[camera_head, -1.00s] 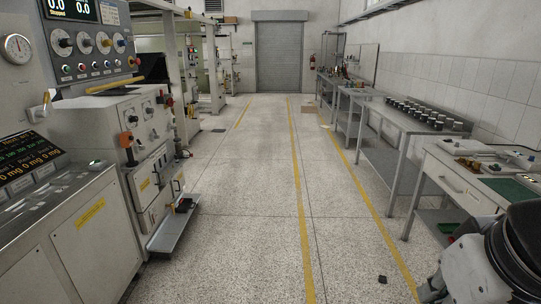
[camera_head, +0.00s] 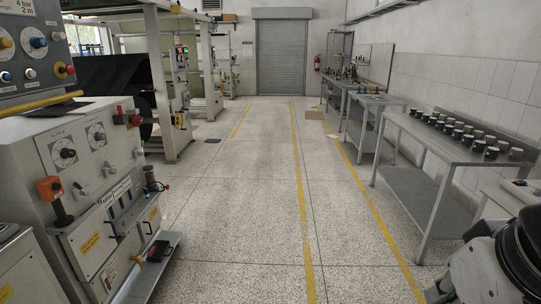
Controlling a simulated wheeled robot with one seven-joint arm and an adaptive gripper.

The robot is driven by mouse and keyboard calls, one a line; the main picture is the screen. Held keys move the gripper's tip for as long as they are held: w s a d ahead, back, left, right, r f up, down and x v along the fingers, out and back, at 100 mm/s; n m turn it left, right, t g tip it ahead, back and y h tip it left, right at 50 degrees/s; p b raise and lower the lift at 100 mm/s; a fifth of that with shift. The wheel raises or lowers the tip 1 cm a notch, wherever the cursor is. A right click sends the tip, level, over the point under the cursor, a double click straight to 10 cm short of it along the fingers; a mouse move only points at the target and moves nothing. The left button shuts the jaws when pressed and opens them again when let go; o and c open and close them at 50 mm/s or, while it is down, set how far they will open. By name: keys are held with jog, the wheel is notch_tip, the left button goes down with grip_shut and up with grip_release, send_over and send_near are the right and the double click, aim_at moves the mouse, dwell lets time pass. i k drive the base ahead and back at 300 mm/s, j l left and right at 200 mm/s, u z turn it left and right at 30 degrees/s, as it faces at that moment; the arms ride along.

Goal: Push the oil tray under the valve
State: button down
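A shallow grey metal tray (camera_head: 166,262), which looks like the oil tray, sticks out low at the foot of the machine (camera_head: 92,175) on the left. A small valve-like fitting with a dark body and a red end (camera_head: 156,250) shows just above the tray. I cannot tell how far the tray reaches under it. The near end of the tray is cut off by the bottom edge. My arm's dark and grey links show at the lower right; my gripper's fingers are not in view.
A clear speckled floor aisle (camera_head: 235,220) with yellow lines runs to a grey shutter (camera_head: 279,60). A steel table (camera_head: 452,148) with rows of dark cups stands along the right wall. A flat cardboard piece (camera_head: 314,115) lies far ahead.

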aim_at(161, 248)
jog(key=i+l+u, duration=0.1)
jog(key=i, duration=1.8)
jog(key=i+u, duration=0.25)
jog(key=i, duration=0.4)
jog(key=i+u, duration=0.3)
jog(key=i, duration=0.35)
jog(key=i+l+u, duration=0.25)
jog(key=i, duration=0.35)
jog(key=i+u, duration=0.25)
jog(key=i, duration=0.25)
jog(key=i+l+u, duration=0.2)
jog(key=i, duration=0.25)
